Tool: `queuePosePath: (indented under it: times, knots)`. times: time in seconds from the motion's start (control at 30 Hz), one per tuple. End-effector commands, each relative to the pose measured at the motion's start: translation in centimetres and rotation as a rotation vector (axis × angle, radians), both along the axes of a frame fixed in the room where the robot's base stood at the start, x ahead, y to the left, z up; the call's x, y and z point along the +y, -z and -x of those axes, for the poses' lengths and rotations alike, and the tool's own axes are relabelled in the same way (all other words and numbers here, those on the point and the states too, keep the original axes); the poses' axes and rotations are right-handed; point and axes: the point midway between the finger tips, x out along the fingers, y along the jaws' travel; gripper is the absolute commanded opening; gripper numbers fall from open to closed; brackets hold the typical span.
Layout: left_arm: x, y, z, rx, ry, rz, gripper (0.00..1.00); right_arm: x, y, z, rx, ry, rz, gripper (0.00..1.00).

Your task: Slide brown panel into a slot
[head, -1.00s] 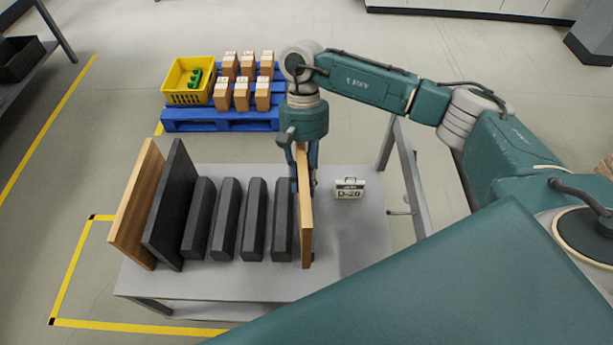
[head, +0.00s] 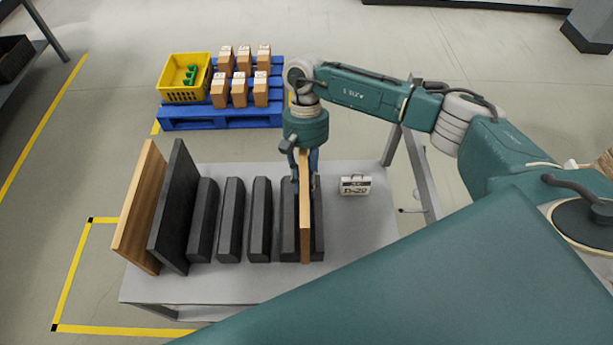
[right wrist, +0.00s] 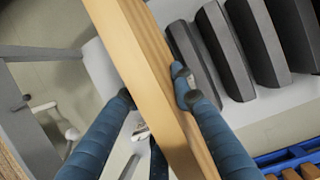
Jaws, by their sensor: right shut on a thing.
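A light brown wooden panel (head: 305,220) stands on edge in my right gripper (head: 304,172); its blue fingers press on both faces near the far end. In the right wrist view the gripper (right wrist: 154,92) also straddles the panel (right wrist: 130,40). The panel is over or in the slot between the last two dark blocks, the left one (head: 287,225) and the right one (head: 319,235). Whether its lower edge is inside the slot or above it is hidden. It looks nearly parallel to the blocks. My left gripper is not in view.
The blocks stand on a grey table (head: 360,235). Left of them lean a dark panel (head: 174,210) and another wooden panel (head: 140,210). A small "D-20" sign (head: 355,185) stands to the right. Behind is a blue pallet (head: 220,120) with boxes and a yellow crate (head: 184,92).

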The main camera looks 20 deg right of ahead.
Motion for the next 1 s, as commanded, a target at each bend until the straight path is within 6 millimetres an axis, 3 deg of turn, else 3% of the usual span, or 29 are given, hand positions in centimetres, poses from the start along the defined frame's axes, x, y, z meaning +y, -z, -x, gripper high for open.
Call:
queuePosePath:
  times: [0.17,0.73,1.0]
  knots:
    - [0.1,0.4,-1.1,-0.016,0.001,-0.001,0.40,0.1,1.5,-0.1,-0.003,0.002,-0.003,0.00]
    - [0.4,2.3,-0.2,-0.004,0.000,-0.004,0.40,0.1,6.3,-0.1,-0.001,0.000,-0.003,0.00]
    - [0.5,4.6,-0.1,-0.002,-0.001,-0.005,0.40,0.1,8.3,-0.1,-0.003,-0.001,-0.002,0.00]
